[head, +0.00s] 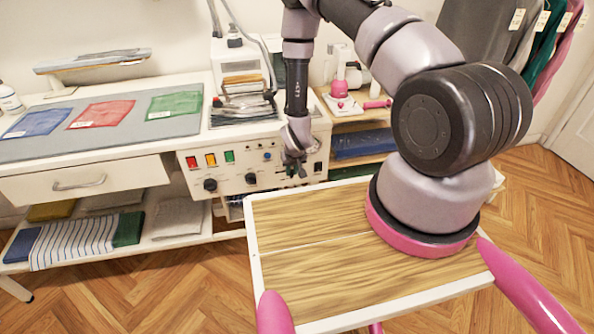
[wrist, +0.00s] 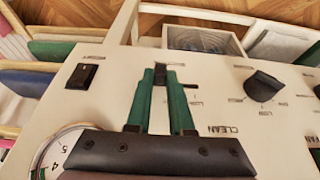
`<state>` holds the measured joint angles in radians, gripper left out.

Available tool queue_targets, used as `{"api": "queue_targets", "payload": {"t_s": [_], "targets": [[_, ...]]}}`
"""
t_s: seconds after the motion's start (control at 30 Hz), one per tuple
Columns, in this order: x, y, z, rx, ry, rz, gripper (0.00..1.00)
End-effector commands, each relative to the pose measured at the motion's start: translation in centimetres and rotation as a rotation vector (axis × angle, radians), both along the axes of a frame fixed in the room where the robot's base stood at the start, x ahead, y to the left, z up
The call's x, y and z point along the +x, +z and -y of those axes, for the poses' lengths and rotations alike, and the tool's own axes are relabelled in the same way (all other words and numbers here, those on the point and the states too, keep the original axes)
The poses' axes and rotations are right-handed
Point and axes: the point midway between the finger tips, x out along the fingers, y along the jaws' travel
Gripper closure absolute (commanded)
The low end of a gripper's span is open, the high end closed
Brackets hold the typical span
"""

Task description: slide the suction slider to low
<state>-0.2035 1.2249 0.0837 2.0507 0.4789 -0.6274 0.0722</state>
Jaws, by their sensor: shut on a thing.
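My gripper (wrist: 161,76) is shut on a small dark slider knob (wrist: 160,67) on the cream control panel (wrist: 112,100). The green fingers come together around the knob and hide most of it. A short slot end (wrist: 191,86) shows to the right of the fingers, with small labels too fine to read. In the head view my gripper (head: 294,166) reaches down to the front panel (head: 228,165) near its right end. The knob's place along its slot is hard to tell, as the fingers cover much of it.
A rotary fan knob (wrist: 263,85) sits right of the fingers. A black rocker switch (wrist: 82,76) and a round gauge (wrist: 62,150) are at left. Red, orange and green buttons (head: 211,159) are on the panel's left.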

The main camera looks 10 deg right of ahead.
Motion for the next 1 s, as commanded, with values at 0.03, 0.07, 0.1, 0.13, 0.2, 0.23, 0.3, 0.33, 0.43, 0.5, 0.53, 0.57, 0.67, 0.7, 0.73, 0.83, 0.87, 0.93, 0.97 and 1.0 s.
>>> {"api": "queue_targets", "payload": {"t_s": [0.03,0.07,0.1,0.13,0.2,0.23,0.3,0.33,0.43,0.5,0.53,0.57,0.67,0.7,0.73,0.83,0.87,0.93,0.97,1.0], "targets": [[0.1,0.1,-1.3,0.001,0.008,0.004,1.0],[0.1,0.1,-2.0,0.001,0.009,0.004,1.0],[0.1,0.1,-2.7,-0.001,0.009,0.004,1.0],[0.1,0.1,-3.2,0.0,0.008,0.004,1.0],[0.1,0.1,-4.3,0.0,0.007,0.004,1.0],[0.1,0.1,-4.7,0.001,0.006,0.004,1.0],[0.1,0.1,-5.2,0.001,0.004,0.004,1.0],[0.1,0.1,-5.3,0.001,0.003,0.004,1.0],[0.1,0.1,-5.5,0.002,0.003,0.004,1.0],[0.1,0.1,-5.6,0.003,0.003,0.004,1.0],[0.1,0.1,-5.6,0.003,0.003,0.004,1.0],[0.1,0.1,-5.6,0.003,0.003,0.004,1.0],[0.1,0.1,-5.7,0.004,0.005,0.004,0.73],[0.1,0.1,-5.7,0.004,0.005,0.004,0.57],[0.1,0.1,-5.7,0.003,0.005,0.004,0.5],[0.1,0.1,-5.6,0.003,0.003,0.003,0.5],[0.1,0.1,-5.6,0.003,0.003,0.003,0.5],[0.0,0.1,-5.5,0.002,0.003,0.002,0.5],[0.0,0.1,-5.5,0.002,0.003,0.002,0.5],[0.0,0.1,-5.5,0.002,0.003,0.002,0.5]]}}
